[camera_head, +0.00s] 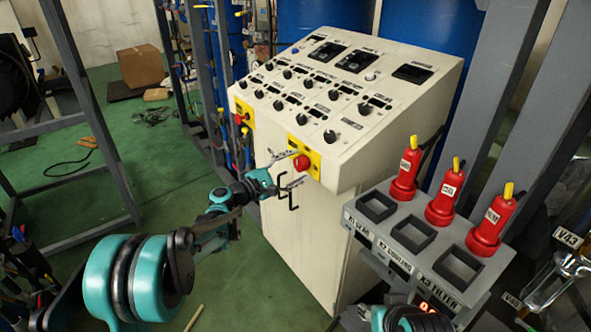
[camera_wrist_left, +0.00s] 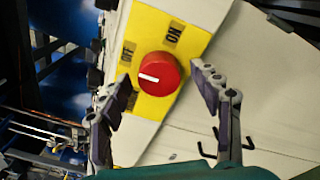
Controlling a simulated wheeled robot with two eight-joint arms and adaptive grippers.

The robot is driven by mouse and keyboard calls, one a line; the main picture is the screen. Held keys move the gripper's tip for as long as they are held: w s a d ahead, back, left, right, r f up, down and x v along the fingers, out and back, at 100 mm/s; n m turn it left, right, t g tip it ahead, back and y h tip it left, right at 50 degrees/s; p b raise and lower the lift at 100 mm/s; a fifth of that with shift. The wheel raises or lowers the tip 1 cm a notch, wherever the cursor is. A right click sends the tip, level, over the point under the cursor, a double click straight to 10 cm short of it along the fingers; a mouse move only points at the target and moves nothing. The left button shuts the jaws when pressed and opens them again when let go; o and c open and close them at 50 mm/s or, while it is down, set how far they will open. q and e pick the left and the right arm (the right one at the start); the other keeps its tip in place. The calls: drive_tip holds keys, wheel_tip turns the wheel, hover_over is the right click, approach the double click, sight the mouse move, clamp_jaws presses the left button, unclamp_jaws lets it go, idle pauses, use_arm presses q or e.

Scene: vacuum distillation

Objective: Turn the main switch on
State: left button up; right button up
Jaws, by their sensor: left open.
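The main switch is a red round knob (camera_head: 301,162) on a yellow plate (camera_head: 313,170) at the front lower corner of the white control console (camera_head: 330,90). In the left wrist view the knob (camera_wrist_left: 160,73) has a white mark pointing to the left. The OFF label (camera_wrist_left: 127,53) is at its upper left and the ON label (camera_wrist_left: 173,35) is above it. My left gripper (camera_head: 294,169) is open in front of the knob. In the left wrist view its fingers (camera_wrist_left: 163,85) are on either side of the knob, apparently not touching it. My right gripper is not clearly visible.
A second red knob (camera_head: 238,119) on yellow is farther left on the console. Several black dials (camera_head: 330,136) cover its sloped top. A metal frame (camera_head: 95,110) stands left; green floor lies between.

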use_arm(q)
drive_tip(key=shift+w+d, duration=0.1)
drive_tip(key=c, duration=1.2)
